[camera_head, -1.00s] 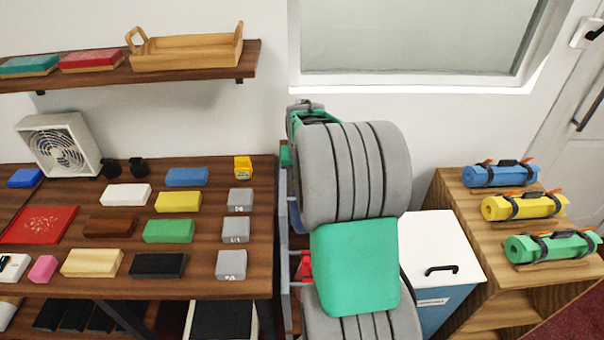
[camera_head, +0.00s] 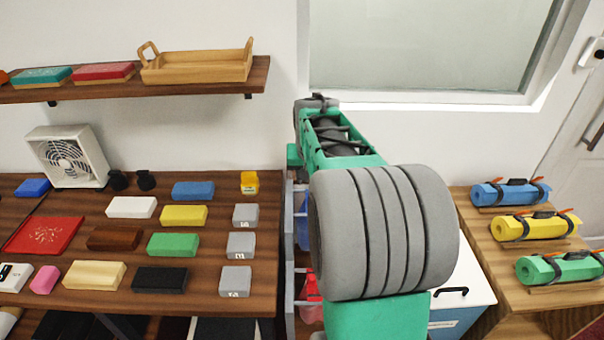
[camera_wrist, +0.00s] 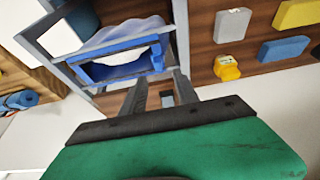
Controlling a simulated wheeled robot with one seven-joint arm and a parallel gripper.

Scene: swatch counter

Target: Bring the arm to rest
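My arm, with green and grey links, fills the centre-right of the head view, between the wooden counter and the white-lidded bin. My gripper is hidden there behind the arm's links. In the wrist view my gripper (camera_wrist: 160,84) shows as two grey fingers beyond a dark bar and a green housing. The fingers stand apart with nothing seen between them. A grey-framed stand with a blue bin (camera_wrist: 120,68) and white liner lies beyond the fingertips, apparently not held.
The counter (camera_head: 80,212) at left holds several coloured blocks, a red tray (camera_head: 45,234) and a fan (camera_head: 68,156). A wall shelf (camera_head: 205,78) carries a wooden tray. Right are a white-lidded bin (camera_head: 470,272) and a wooden stand (camera_head: 484,238) with rolled mats.

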